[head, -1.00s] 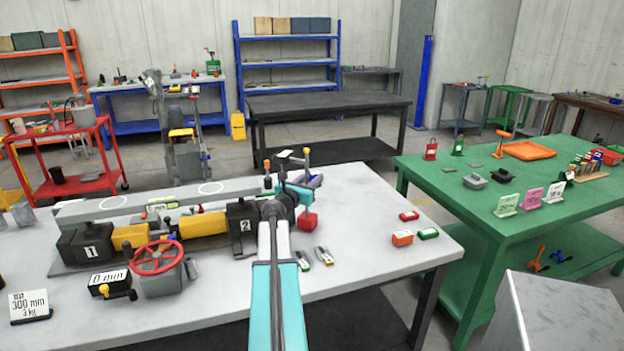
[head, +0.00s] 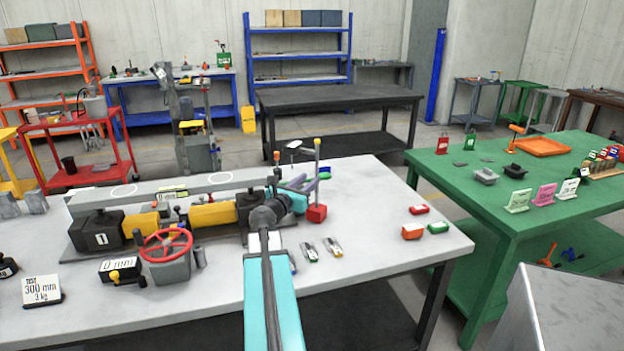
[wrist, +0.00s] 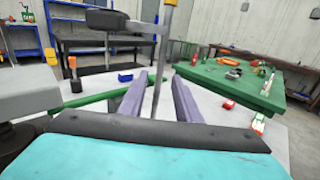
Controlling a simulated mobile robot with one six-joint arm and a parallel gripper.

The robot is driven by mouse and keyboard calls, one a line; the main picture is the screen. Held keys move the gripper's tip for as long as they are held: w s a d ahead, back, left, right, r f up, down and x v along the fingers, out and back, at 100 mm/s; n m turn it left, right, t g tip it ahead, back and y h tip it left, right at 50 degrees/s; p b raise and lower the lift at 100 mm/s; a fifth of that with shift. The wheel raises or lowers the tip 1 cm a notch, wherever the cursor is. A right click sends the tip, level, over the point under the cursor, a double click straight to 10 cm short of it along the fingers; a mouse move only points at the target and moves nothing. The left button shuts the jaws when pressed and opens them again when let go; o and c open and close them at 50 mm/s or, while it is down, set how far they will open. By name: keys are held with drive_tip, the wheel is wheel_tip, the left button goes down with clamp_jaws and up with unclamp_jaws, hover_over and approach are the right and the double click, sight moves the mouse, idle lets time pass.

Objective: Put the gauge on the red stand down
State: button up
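The red stand (head: 317,213) sits on the grey worktable, right of the black block marked 2. Its upright post (head: 317,172) has a yellowish top, and the gauge (head: 294,147) appears to be the dark part with a pale top beside the post. In the wrist view, the grey post (wrist: 164,55) and a dark horizontal body, likely the gauge (wrist: 107,20), stand ahead of me. My gripper (wrist: 159,80) has its two purple fingers apart; the post shows in the gap, touching neither visibly. The stand's base is hidden from the wrist view. The fingers are partly hidden in the head view.
The jack assembly with a red handwheel (head: 166,245) fills the table's left. Two small silver-ended pieces (head: 321,249) lie nearer me. Red and green blocks (head: 419,209) lie at right. A green table (head: 470,205) stands further right.

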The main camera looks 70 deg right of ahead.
drive_tip(key=shift+a, duration=0.8)
drive_tip(key=shift+o, duration=0.6)
drive_tip(key=shift+w, duration=0.1)
